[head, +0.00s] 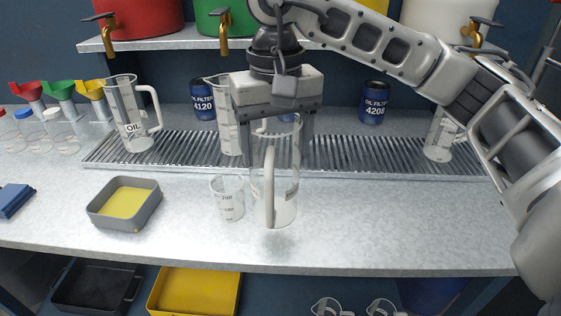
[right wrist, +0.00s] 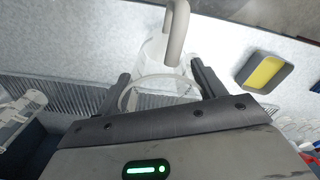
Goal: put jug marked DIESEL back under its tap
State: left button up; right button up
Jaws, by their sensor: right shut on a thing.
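A clear jug (head: 287,205) stands upright at the front of the bench, its pale handle facing the head camera. No marking on it can be read. My right gripper (head: 273,155) comes down from above, shut on the jug's upper part, one finger on each side; I cannot tell whether the base touches the bench. The right wrist view also shows the jug (right wrist: 152,60) between the fingers. Brass taps hang at the red tank (head: 108,32), the green tank (head: 224,40) and the white tank (head: 474,36). My arm hides any tap at the yellow tank (head: 345,9). My left gripper is not in view.
A small beaker (head: 229,206) is close left of the held jug. On the drip grate (head: 340,155) stand an OIL jug (head: 133,128), a jug partly behind my gripper (head: 225,125) and one at right (head: 438,143). A grey tray with yellow sponge (head: 124,203) sits left. Bench right of the jug is clear.

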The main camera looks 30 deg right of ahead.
jog(key=shift+w+d+f, duration=0.35)
jog(key=shift+f, duration=0.2)
jog(key=f, duration=0.2)
jog(key=w+d+f, duration=0.1)
jog(key=shift+f, duration=0.9)
jog(key=shift+a+f, duration=0.1)
jog(key=shift+f, duration=0.05)
jog(key=o, duration=1.3)
